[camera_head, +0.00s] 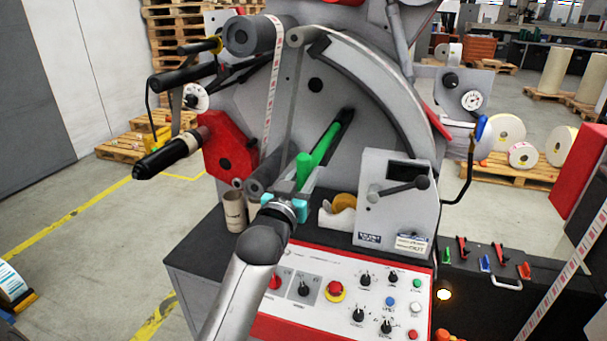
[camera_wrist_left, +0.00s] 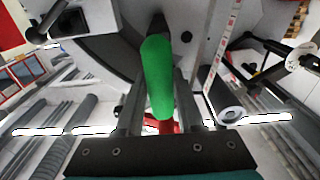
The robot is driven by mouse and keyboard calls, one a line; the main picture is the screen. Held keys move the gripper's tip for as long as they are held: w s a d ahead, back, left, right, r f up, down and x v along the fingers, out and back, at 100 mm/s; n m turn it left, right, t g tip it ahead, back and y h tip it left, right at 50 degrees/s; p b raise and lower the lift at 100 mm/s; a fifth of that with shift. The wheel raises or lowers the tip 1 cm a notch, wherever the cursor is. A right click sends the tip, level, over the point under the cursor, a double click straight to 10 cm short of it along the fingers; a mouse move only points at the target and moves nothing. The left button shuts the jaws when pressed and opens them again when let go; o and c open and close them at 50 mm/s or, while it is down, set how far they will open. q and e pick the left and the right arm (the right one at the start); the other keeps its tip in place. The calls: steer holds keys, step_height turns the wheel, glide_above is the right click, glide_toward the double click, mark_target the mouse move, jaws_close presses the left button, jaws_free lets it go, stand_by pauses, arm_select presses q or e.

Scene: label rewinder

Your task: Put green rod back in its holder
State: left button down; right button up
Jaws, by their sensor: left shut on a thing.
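The green rod (camera_head: 327,143) is in front of the grey round plate of the machine (camera_head: 240,112). Its upper end lies against a dark slot (camera_head: 347,116) in that plate; I cannot tell whether it is inside or only in front. My left gripper (camera_head: 305,176) comes up from below and is shut on the rod near its lower end. In the left wrist view the green rod (camera_wrist_left: 157,75) stands between the two fingers (camera_wrist_left: 158,100) and points away from the wrist. Which part is the rod's holder is not clear. My right gripper is not in view.
A control panel (camera_head: 345,291) with knobs and buttons lies below the arm. A grey box with a lever (camera_head: 398,206) stands right of the gripper. Cardboard cores (camera_head: 235,211) stand to its left. A red bracket (camera_head: 228,150) and black rollers project at the left.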

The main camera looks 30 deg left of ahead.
arm_select(q)
steer(key=shift+c, duration=2.3)
jaws_free()
steer(key=shift+s+d+f, duration=0.1)
steer(key=shift+s+d, duration=0.05)
steer(key=shift+s, duration=0.3)
steer(key=b+v, duration=0.2)
steer(key=v, duration=1.2)
steer(key=shift+s, duration=0.15)
